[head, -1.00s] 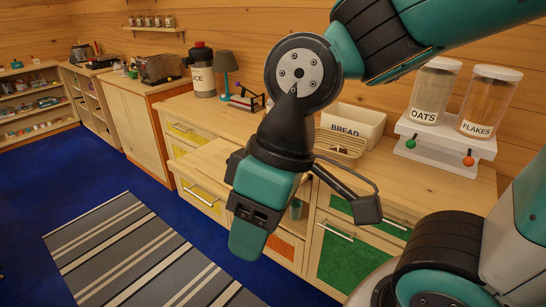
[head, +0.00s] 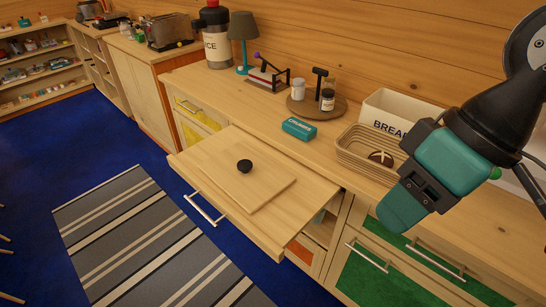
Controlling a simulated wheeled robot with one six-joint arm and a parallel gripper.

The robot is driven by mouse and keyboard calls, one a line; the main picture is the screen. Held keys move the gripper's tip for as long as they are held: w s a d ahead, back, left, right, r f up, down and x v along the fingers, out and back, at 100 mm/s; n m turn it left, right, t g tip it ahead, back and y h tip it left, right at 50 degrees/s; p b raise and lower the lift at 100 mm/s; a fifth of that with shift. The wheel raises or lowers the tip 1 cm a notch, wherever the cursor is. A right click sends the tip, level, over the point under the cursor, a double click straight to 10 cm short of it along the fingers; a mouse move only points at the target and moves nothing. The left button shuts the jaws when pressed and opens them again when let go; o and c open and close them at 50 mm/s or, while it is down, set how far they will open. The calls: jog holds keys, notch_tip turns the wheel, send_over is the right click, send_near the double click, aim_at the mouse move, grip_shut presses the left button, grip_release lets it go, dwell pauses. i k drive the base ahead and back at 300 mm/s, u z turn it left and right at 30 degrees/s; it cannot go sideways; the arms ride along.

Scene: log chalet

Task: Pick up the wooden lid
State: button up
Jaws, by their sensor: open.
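The wooden lid (head: 258,192) is a flat, pale square panel with a round black knob (head: 244,166) on top. It lies on a pulled-out wooden board (head: 300,205) with a metal handle, which juts from the counter in the middle of the head view. My gripper (head: 403,208) is at the right, in front of the counter, pointing down and left. It is apart from the lid and holds nothing that I can see. One teal finger shows clearly; the other is hidden.
A teal box (head: 299,128) and a woven basket (head: 365,150) with a bread loaf sit on the counter behind the board. A round tray (head: 300,108) with jars, a bread bin (head: 388,112) and a lamp (head: 243,40) stand further back. The space above the lid is clear.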

aim_at(251, 180)
jog(key=u, duration=0.2)
jog(key=i, duration=0.9)
jog(key=u, duration=0.6)
